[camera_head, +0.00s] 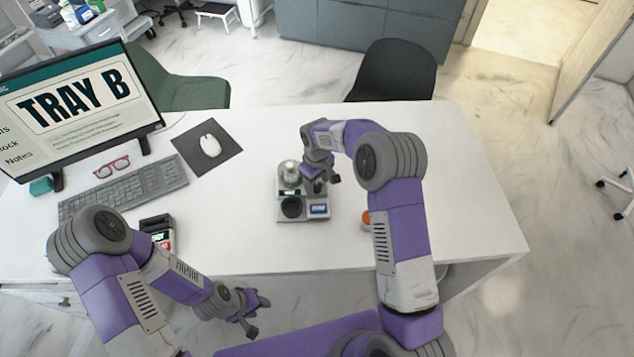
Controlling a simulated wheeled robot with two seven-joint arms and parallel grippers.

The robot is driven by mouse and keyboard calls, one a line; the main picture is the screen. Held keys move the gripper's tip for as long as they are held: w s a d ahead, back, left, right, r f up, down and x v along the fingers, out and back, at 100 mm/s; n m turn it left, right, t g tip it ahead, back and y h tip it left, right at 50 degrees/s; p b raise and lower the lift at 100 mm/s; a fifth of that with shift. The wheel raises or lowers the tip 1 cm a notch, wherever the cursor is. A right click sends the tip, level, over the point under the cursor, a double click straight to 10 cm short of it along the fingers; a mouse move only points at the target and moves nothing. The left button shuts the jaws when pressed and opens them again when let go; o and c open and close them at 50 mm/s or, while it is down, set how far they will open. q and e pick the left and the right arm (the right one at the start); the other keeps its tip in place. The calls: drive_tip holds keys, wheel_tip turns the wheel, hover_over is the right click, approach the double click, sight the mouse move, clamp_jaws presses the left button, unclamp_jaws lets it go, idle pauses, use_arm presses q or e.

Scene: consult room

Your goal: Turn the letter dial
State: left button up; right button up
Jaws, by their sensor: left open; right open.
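A small grey device (288,213) stands near the middle of the white desk. It has a round silver knob (290,171) at its back, a black round part (292,207) in front and a small blue display (319,209). I cannot tell for certain which round part is the letter dial, and no letters are readable. My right gripper (326,186) is open, over the right side of the device and beside the knob; contact cannot be told. My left gripper (257,314) is open and empty in front of the desk's near edge, well away from the device.
A monitor (80,105) reading "TRAY B" stands at the left, with a keyboard (125,187), red glasses (111,167) and a mouse (210,145). A small dark device (158,228) lies behind my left arm. An orange object (366,217) is partly hidden by my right arm. The desk's right side is clear.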

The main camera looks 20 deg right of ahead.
sight(317, 185)
wheel_tip(317, 185, up, 6)
drive_tip(key=shift+r+p, duration=0.2)
drive_tip(key=shift+p, duration=0.2)
